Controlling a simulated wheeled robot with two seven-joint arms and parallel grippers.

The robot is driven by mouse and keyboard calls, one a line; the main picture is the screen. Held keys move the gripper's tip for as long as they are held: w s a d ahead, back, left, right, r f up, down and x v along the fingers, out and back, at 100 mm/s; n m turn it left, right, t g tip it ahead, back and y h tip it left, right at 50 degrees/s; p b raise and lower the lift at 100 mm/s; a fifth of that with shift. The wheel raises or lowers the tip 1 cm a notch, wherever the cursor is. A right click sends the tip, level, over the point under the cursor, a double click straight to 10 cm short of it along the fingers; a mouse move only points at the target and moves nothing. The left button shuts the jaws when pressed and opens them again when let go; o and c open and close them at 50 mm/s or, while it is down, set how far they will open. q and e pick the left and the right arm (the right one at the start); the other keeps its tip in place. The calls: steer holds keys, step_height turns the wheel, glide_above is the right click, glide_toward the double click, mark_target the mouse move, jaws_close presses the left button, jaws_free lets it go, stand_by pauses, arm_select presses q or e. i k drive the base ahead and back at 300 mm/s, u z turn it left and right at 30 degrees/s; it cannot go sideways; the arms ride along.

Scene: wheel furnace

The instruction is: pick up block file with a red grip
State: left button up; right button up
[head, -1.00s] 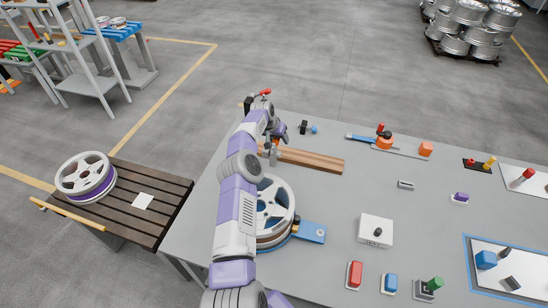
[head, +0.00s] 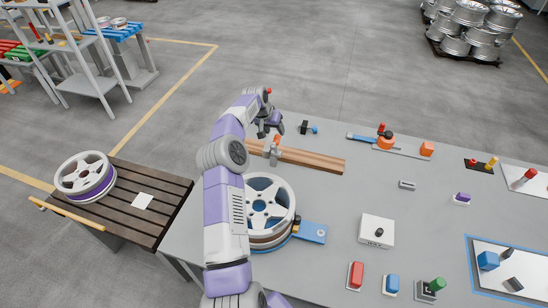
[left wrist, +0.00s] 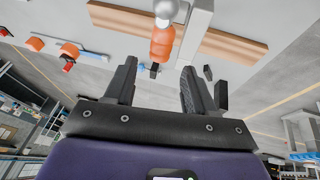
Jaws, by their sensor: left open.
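An orange-red grip (head: 277,139) with a grey metal part (head: 273,155) shows at the wooden plank on the table. In the left wrist view the orange-red grip (left wrist: 162,43) has a silver round end and lies beside a pale grey bar (left wrist: 196,28) crossing the plank. I cannot tell for sure that this is the block file. My left gripper (head: 271,126) is open and empty just beyond the grip, near the table's far edge. In the left wrist view its fingers (left wrist: 157,82) are apart, with the grip ahead of them and not between them. My right gripper is not in view.
The wooden plank (head: 312,160) lies behind a spoked wheel (head: 268,205). A small black-and-blue item (head: 307,128) lies right of my gripper. A black-red-orange tool (head: 384,137), a white box (head: 376,231) and coloured buttons stand further right. The middle of the table is mostly clear.

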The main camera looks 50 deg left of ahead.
mark_target(355, 272)
steer(key=u, duration=0.05)
steer(key=k, duration=1.5)
steer(key=z, duration=0.05)
